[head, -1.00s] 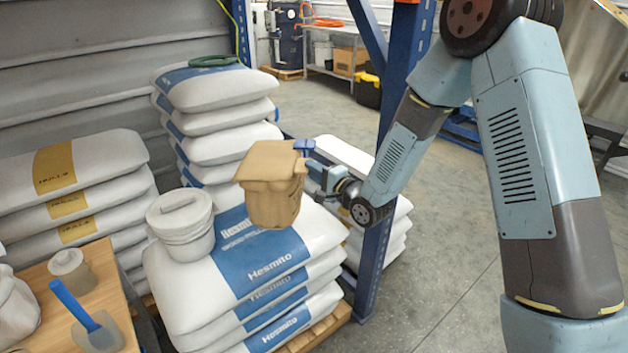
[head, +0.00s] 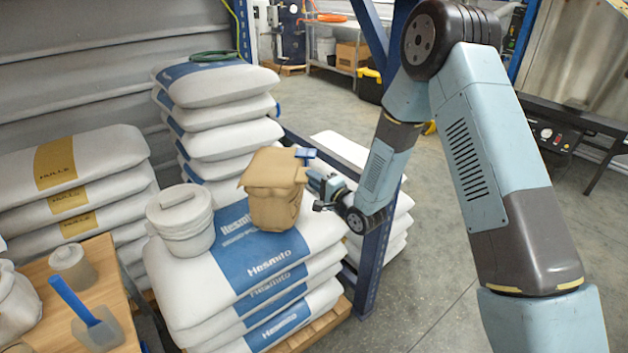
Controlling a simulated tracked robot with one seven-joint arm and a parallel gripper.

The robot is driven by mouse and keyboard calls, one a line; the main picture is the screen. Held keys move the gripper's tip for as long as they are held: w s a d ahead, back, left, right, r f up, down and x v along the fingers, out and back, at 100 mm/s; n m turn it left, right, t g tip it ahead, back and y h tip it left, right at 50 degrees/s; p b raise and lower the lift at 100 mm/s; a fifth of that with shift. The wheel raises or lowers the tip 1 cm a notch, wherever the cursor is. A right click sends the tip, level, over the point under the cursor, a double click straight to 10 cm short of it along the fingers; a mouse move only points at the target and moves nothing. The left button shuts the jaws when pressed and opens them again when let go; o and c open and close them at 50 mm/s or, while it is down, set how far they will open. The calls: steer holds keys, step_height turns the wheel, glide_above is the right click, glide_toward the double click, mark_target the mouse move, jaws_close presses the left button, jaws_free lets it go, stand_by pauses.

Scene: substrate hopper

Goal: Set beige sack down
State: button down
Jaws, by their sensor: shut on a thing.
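The beige sack (head: 273,197) is a small, upright bag with a folded top flap. It is at the top of the front sack pile (head: 205,290), over the blue band marked Hesmito. Its base appears to touch or nearly touch the top sack; I cannot tell which. My gripper (head: 312,180) is at the sack's right side, shut on it near the upper part. The sack hides part of the fingers.
A white lidded bucket (head: 183,222) stands just left of the beige sack. A taller sack pile (head: 215,120) rises behind. A blue rack post (head: 372,255) stands close to my arm on the right. A wooden table (head: 125,290) holds a blue-handled scoop (head: 85,312) at the left.

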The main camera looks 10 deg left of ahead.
steer(key=c, duration=1.1)
jaws_free()
steer(key=v, duration=1.2)
steer(key=w+d+r+n+h, duration=0.1)
steer(key=d+r+n+h, duration=0.5)
steer(key=d+r+h, duration=0.95)
steer(key=s+d+r+g, duration=0.1)
steer(key=s+d+r, duration=0.3)
steer(key=s, duration=0.4)
steer(key=s+d+r+n+g, duration=0.1)
steer(key=s+d+r, duration=0.3)
steer(key=s, duration=0.5)
steer(key=s+d+r+g+y, duration=0.1)
steer(key=s+d+r+g, duration=0.2)
steer(key=s, duration=0.6)
steer(key=shift+s+d+r+n, duration=0.15)
steer(key=shift+d+r, duration=0.2)
steer(key=shift+d, duration=0.25)
steer(key=shift+w+d+r+n, duration=0.1)
steer(key=shift+d+r, duration=0.25)
steer(key=shift+d, duration=0.3)
steer(key=shift+s+d+r+n, duration=0.15)
steer(key=shift+d+r, duration=0.2)
steer(key=shift+d, duration=0.25)
